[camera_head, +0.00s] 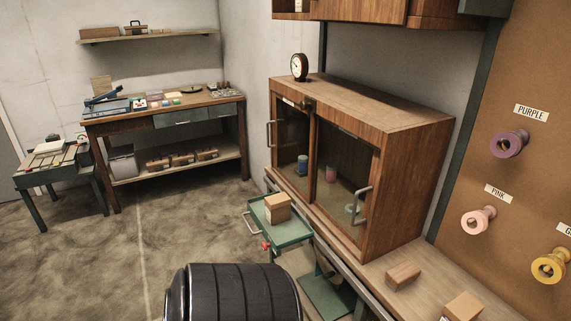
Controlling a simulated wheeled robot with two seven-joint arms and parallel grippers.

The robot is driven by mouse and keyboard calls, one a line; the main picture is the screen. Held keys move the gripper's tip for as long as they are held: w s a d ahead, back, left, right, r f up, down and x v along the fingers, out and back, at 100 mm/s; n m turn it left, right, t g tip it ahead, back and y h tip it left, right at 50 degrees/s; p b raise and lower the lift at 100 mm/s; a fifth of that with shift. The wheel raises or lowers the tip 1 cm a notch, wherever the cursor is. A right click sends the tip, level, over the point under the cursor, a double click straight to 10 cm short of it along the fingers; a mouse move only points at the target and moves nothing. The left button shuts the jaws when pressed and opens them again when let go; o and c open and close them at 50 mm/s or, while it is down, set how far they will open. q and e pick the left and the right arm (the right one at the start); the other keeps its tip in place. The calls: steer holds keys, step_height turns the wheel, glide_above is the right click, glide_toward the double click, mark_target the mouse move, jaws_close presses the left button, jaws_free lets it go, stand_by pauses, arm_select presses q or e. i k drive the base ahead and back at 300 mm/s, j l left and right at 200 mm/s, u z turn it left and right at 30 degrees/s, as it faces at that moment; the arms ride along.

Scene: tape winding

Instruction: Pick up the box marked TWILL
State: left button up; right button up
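No box with a readable TWILL mark shows in the head view. A small tan box (277,208) sits on the top tray of the green cart (294,239) near the middle. A second box (402,275) lies on the wooden counter to the right. A third box (463,306) is near the bottom edge, with part of a white label below it, cut off by the frame. Neither of my grippers is in view.
A wooden cabinet (405,150) with glass doors stands on the counter (430,271); spools show inside. Labelled pegs hold purple (508,144), pink (478,219) and yellow (549,266) spools. A workbench (128,126) stands at the back left. The floor before it is clear.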

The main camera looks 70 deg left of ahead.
mark_target(277, 206)
steer(key=k+u, duration=0.1)
steer(key=u, duration=2.25)
